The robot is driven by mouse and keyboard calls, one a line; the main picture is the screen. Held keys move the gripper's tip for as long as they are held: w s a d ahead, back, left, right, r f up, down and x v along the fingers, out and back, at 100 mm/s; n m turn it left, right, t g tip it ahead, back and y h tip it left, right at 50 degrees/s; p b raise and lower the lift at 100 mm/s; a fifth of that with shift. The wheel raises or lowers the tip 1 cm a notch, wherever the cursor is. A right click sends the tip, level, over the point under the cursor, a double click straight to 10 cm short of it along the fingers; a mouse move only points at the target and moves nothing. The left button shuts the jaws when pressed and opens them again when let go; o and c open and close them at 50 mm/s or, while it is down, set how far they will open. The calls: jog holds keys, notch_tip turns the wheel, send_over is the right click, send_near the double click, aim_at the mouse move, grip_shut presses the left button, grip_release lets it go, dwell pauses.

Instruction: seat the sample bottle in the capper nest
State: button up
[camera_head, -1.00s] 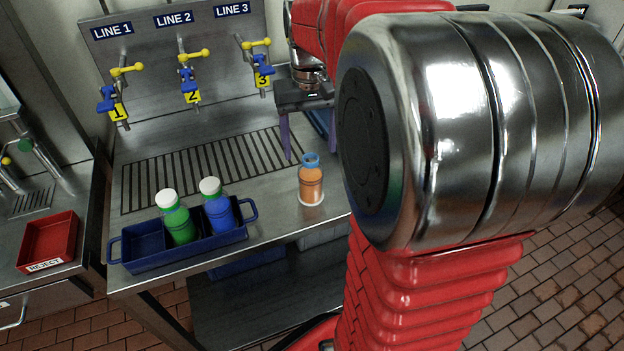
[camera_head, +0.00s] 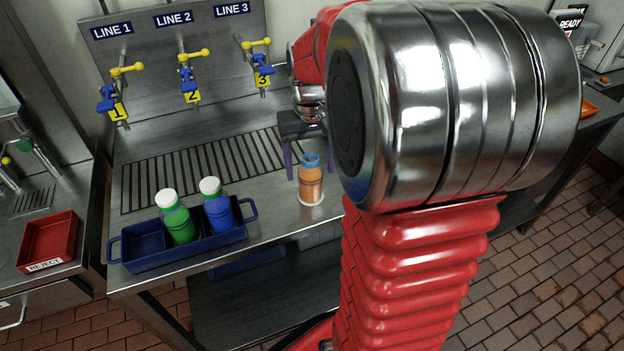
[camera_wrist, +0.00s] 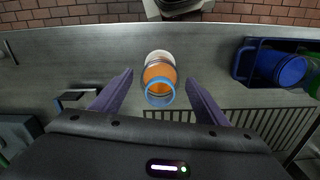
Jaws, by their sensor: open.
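The sample bottle (camera_head: 311,183), clear with orange contents and a blue neck ring, stands upright on the steel bench. In the wrist view the bottle (camera_wrist: 159,73) shows between the two purple fingers, with a gap on both sides. My gripper (camera_head: 304,160) is open and empty, just behind the bottle in the head view. In the wrist view my gripper (camera_wrist: 159,78) points toward the bottle with its fingers spread. My large arm link hides the bench to the right of the bottle. I cannot make out the capper nest in either view.
A blue tray (camera_head: 133,263) holds a green and a blue bottle with white caps, left of the sample bottle. The drain grate (camera_head: 150,180) lies behind it, below three numbered valves. A red reject bin (camera_head: 50,240) is far left. A READY sign (camera_head: 570,21) is at upper right.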

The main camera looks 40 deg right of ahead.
jog(key=shift+f, duration=1.15)
jog(key=shift+c, duration=0.6)
jog(key=c, duration=1.2)
jog(key=shift+r, duration=0.1)
notch_tip(320, 180, up, 10)
jog(key=shift+f, duration=0.1)
